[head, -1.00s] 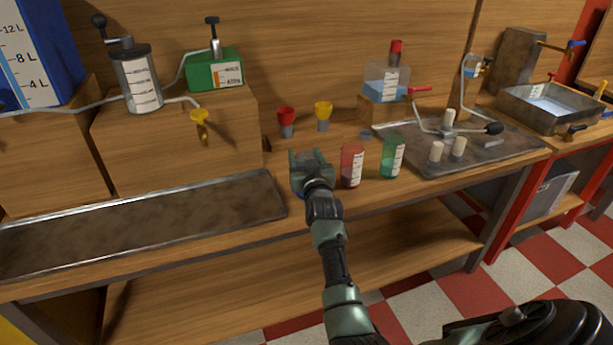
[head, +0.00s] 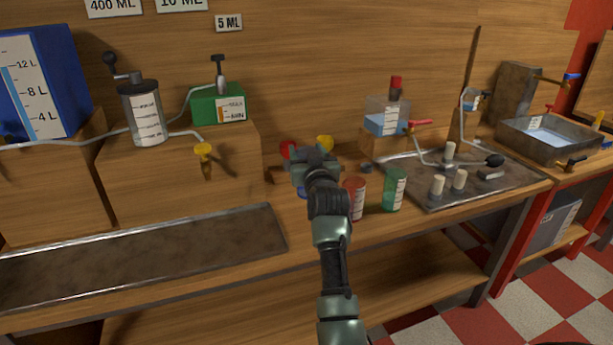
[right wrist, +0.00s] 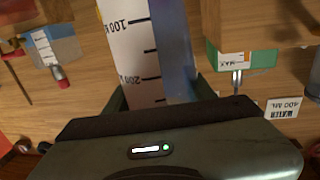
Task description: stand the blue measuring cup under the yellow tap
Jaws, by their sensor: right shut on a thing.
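My right gripper (head: 314,163) is shut on the blue measuring cup, raised over the bench to the left of the red cup. In the head view only a small blue part of the cup (head: 302,192) shows below the gripper. In the right wrist view the blue cup (right wrist: 180,60) stands between the fingers (right wrist: 155,98), with its white scale facing the camera. The yellow tap (head: 203,150) hangs from a pipe at the front of a wooden block, left of my gripper. My left gripper is not in view.
A long metal tray (head: 140,255) lies empty below the tap. A red cup (head: 354,198) and a green cup (head: 394,190) stand right of my gripper. Red (head: 287,149) and yellow (head: 325,142) funnels are partly hidden behind it. A metal plate with pegs (head: 470,185) lies further right.

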